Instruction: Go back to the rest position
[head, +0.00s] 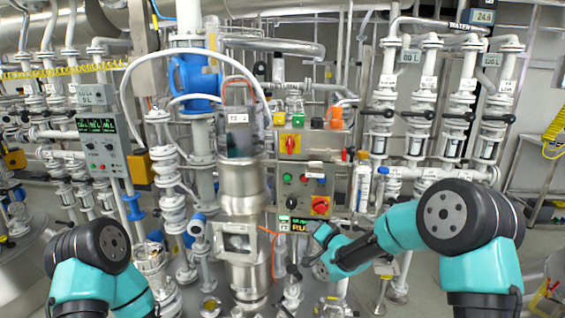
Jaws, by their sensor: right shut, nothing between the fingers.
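My right arm comes in from the right, with teal links and dark joints. It reaches to the lower middle of the head view, where my right gripper (296,270) is small, dark and shut with nothing in it. It hangs in front of the pipework, below a small lit display (297,224). Whether it touches anything behind it is hard to tell. My left arm shows only as a teal and dark elbow at the lower left. Its gripper is out of view.
A steel column with a glass section (239,139) stands in the middle. A control box (305,190) with buttons and a red-yellow switch is right of it. A meter panel (103,145) is at the left. Valved pipes (420,110) line the back right. Grey floor shows lower right.

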